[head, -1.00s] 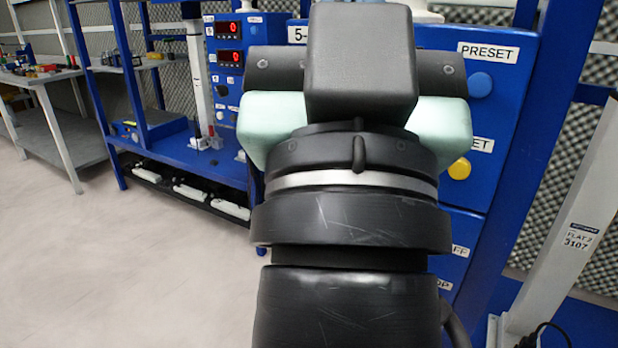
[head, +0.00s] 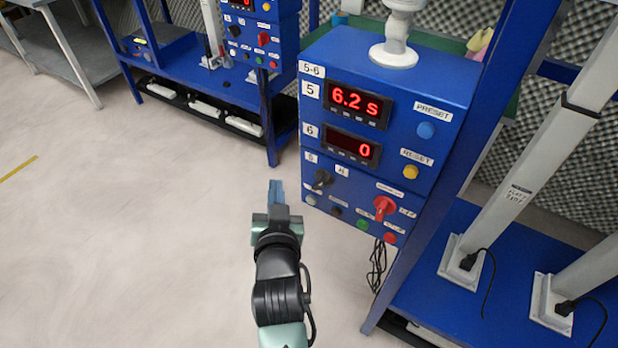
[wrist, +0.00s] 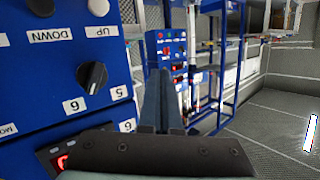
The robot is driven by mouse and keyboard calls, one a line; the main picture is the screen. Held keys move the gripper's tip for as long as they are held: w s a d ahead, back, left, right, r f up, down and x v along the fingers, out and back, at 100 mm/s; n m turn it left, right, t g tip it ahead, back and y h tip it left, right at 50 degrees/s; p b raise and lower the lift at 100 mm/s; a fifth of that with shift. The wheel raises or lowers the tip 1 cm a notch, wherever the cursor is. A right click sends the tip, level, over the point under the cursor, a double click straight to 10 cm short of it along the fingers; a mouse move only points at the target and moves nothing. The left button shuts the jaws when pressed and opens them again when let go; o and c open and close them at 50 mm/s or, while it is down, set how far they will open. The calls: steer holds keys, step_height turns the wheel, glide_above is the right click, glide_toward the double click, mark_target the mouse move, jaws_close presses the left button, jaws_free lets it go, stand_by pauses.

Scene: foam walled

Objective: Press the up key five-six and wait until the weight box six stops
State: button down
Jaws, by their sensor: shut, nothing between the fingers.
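The blue control box 5-6 (head: 440,80) stands right of centre in the head view. Its display five (head: 354,102) reads 6.2 S and its display six (head: 352,147) reads 0. In the wrist view, upside down, the white up key (wrist: 98,7) sits by its UP label, beside the black down key (wrist: 40,8). A black selector knob (wrist: 92,76) lies between labels 5 and 6. The pale up key (head: 310,200) also shows in the head view. My gripper (head: 277,188) is shut and empty, left of the panel and apart from it. I cannot identify weight box six.
A red rotary switch (head: 384,207), a blue preset button (head: 426,130) and a yellow reset button (head: 411,172) are on the same panel. A blue post stands right of the box. Another control box (head: 258,30) stands behind left. The floor at left is clear.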

mark_target(311, 200)
steer(key=s+f+g+p, duration=0.3)
steer(key=s+f, duration=0.3)
steer(key=f, duration=0.3)
steer(key=shift+s+a+f+p, duration=0.15)
steer(key=shift+s+p, duration=0.05)
steer(key=shift+p, duration=0.5)
steer(key=shift+w, duration=0.1)
steer(key=w+d+b, duration=0.4)
steer(key=w+d, duration=0.1)
steer(key=w, duration=0.2)
steer(key=shift+w+d+b, duration=0.15)
steer(key=shift+d+b, duration=0.05)
steer(key=shift+b, duration=0.1)
stand_by(1.1)
steer(key=shift+w+d, duration=0.15)
steer(key=shift+w, duration=0.05)
